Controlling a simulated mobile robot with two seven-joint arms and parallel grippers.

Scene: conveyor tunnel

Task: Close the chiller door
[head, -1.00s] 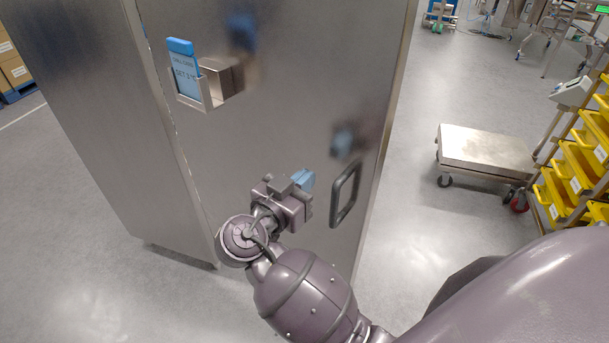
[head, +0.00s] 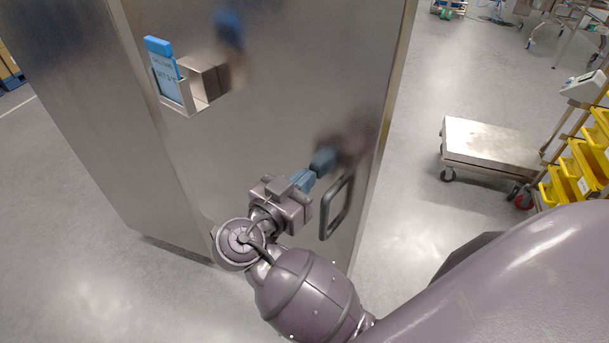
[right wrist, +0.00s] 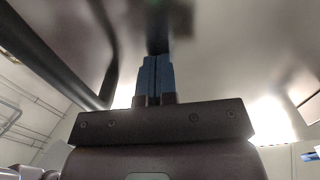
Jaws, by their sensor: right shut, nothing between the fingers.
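The chiller door (head: 270,105) is a large brushed-steel panel filling the middle of the head view. Its dark loop handle (head: 337,208) is near its right edge. My right gripper (head: 305,181) is shut and empty, with its blue fingertips at the door face, just left of the handle. I cannot tell whether they touch the door. In the right wrist view the blue fingers (right wrist: 155,78) are together, pointing at the steel surface, with the dark handle (right wrist: 62,55) at the left. My left gripper is not in view.
A card holder with a blue-topped card (head: 165,75) is on the door's upper left. A low steel cart (head: 490,145) and a rack of yellow bins (head: 575,170) stand at the right. The grey floor between door and cart is clear.

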